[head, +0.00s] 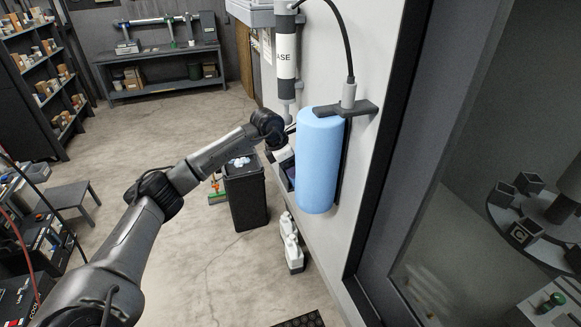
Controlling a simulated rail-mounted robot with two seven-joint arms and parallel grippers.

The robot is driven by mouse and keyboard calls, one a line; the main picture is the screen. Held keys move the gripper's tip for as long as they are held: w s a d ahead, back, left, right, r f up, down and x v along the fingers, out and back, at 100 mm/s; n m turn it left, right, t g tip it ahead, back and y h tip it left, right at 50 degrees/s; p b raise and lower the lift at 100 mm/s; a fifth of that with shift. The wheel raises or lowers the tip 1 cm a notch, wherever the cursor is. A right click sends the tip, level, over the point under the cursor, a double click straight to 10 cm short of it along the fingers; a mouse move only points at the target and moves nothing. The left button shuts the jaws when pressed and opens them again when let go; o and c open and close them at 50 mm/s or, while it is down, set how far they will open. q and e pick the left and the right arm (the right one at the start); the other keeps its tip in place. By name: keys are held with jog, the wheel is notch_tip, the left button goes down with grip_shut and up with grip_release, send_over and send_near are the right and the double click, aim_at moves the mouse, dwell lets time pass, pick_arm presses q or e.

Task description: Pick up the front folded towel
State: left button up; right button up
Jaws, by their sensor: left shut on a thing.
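My left arm reaches from the lower left to the white wall. My left gripper (287,153) is beside the left edge of a large light-blue cylinder (318,165). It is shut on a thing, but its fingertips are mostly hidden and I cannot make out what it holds. I cannot clearly pick out a folded towel. A small dark-blue holder (289,174) shows just below the gripper, partly behind the cylinder. My right gripper is not in view.
A black bin (246,198) with white and pale-blue crumpled pieces stands below the wrist. White jugs (289,235) stand on the floor by the wall. A dark bracket (352,108) juts out above the cylinder. A dark door frame (392,150) is at right. The middle floor is clear.

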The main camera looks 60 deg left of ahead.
pick_arm(q)
jog(key=shift+s+r+b, duration=0.15)
jog(key=shift+r+b, duration=0.15)
jog(key=shift+r, duration=0.2)
notch_tip(320, 180, up, 6)
jog(key=shift+f, duration=0.1)
jog(key=s+a+b, duration=0.2)
jog(key=s+b, duration=0.4)
jog(key=s, duration=0.3)
jog(key=s+a+b, duration=0.2)
jog(key=s+b, duration=0.5)
jog(key=s, duration=0.3)
jog(key=shift+s+a, duration=0.1)
